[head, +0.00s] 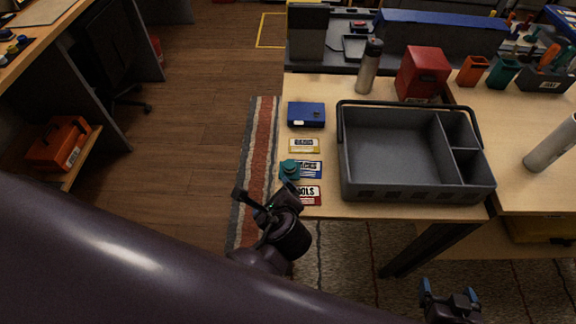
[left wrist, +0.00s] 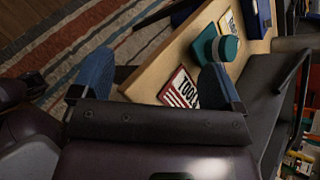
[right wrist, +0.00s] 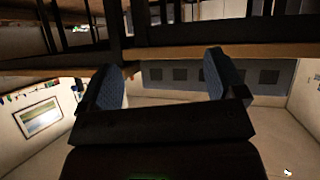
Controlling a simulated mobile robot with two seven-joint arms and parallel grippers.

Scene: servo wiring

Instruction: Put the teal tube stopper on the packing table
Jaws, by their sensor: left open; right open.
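My right gripper (head: 452,292) is open and empty, low in front of the table at the bottom right. In the right wrist view its fingers (right wrist: 168,72) have nothing between them.
A grey divided tote (head: 390,191) with a handle stands right of the cards. A red TOOLS card (head: 306,195), a yellow card (head: 304,146) and a blue box (head: 306,114) line the left edge. A bottle (head: 369,67) and red box (head: 422,74) stand behind.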

